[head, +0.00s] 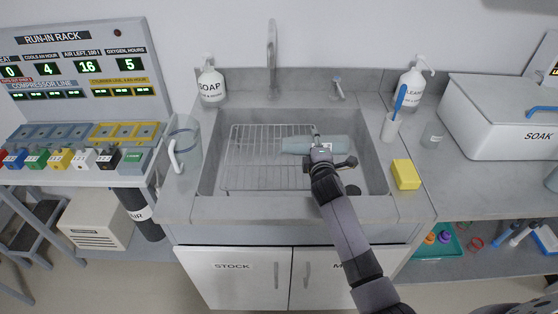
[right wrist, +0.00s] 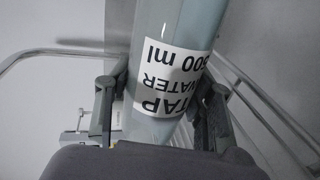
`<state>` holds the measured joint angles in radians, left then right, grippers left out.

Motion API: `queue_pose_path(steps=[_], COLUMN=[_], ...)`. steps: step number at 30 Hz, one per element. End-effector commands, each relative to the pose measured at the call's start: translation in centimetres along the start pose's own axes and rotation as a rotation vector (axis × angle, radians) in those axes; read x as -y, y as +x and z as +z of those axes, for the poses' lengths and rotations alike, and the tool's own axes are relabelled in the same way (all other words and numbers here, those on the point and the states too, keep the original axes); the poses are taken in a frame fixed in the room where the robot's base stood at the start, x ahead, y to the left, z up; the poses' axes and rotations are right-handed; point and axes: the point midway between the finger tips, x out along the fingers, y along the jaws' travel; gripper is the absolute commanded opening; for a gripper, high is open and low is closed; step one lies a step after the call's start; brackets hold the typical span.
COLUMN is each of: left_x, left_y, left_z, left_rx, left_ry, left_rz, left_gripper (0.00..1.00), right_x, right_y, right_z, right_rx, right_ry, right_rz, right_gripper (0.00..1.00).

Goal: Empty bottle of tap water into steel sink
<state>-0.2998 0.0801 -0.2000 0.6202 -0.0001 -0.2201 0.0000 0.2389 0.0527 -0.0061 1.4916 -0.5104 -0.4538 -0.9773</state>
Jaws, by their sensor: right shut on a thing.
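My right gripper (head: 321,150) is shut on the tap water bottle (head: 297,145), a pale blue-grey bottle lying about level over the steel sink (head: 208,165). In the right wrist view the bottle (right wrist: 180,25) runs between the two fingers (right wrist: 155,105). Its white label reads "TAP WATER 500 ml" and appears upside down. One end of the bottle points left over the wire rack, the other right. I cannot tell which end is the mouth or whether water is running out. My left gripper is not in view.
A wire rack (head: 240,175) covers the left part of the basin. A tap (head: 272,60) stands behind it. A clear jug (head: 184,145) and soap bottle (head: 211,84) are left; a yellow sponge (head: 405,174), brush cup (head: 390,127) and second pump bottle (head: 411,88) are right.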

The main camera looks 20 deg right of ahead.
Motion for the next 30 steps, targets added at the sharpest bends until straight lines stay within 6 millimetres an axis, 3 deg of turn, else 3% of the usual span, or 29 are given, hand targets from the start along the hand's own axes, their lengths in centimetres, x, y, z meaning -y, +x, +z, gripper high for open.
queue_pose_path(steps=[30], left_x=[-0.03], left_y=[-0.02], left_z=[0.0], left_rx=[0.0], left_ry=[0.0], left_rz=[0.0], left_gripper=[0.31], right_x=[-0.05], right_y=[0.01], right_z=[-0.14], right_rx=[0.007], right_ry=[-0.035], right_rz=[0.001], right_gripper=[0.1])
